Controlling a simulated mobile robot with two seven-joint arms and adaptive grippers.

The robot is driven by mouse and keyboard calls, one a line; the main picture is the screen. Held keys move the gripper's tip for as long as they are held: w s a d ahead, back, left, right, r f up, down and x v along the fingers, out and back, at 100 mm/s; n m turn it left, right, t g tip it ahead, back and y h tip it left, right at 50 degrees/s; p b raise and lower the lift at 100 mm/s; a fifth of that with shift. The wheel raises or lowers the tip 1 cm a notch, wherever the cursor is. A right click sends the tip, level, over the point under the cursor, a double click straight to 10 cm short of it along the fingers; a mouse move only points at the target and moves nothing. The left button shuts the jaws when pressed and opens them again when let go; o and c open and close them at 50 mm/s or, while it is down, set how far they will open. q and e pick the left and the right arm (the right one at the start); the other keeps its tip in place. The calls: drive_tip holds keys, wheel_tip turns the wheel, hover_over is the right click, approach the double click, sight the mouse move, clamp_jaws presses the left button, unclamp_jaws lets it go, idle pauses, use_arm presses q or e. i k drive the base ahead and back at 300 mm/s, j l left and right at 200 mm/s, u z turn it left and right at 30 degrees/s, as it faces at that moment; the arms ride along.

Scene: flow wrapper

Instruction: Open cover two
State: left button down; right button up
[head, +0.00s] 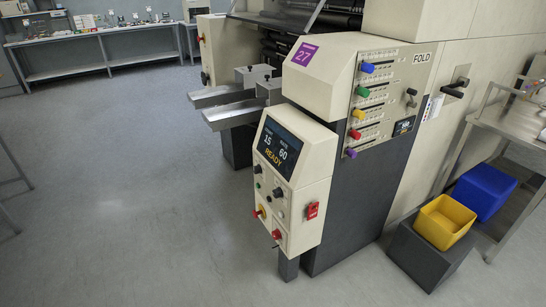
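A large cream machine (330,75) with a dark grey base fills the middle and right. No cover marked "two" can be made out. A panel labelled FOLD (422,57) carries coloured knobs on slots. Right of it, a black handle (455,88) sits on the cream side panelling (480,60). A smaller dark lever (411,98) is on the FOLD panel. At the top, dark rollers (335,20) show inside the machine, cut off by the picture edge. Neither of my grippers is in view.
A control box (296,170) with a screen reading READY juts out in front. Metal chutes (235,98) stick out left. A yellow bin (445,220), a blue bin (484,190) and a metal cart (510,120) stand at right. The floor at left is clear.

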sight(272, 87)
drive_tip(key=i+j+z, duration=0.1)
drive_tip(key=z, duration=0.3)
drive_tip(key=j+z, duration=0.15)
drive_tip(key=z, duration=0.2)
drive_tip(key=i+j+z, duration=0.1)
drive_tip(key=z, duration=0.3)
drive_tip(key=j+z, duration=0.45)
drive_tip(key=j, duration=0.6)
drive_tip(key=j+z, duration=0.1)
drive_tip(key=j, duration=0.85)
drive_tip(key=k, duration=0.05)
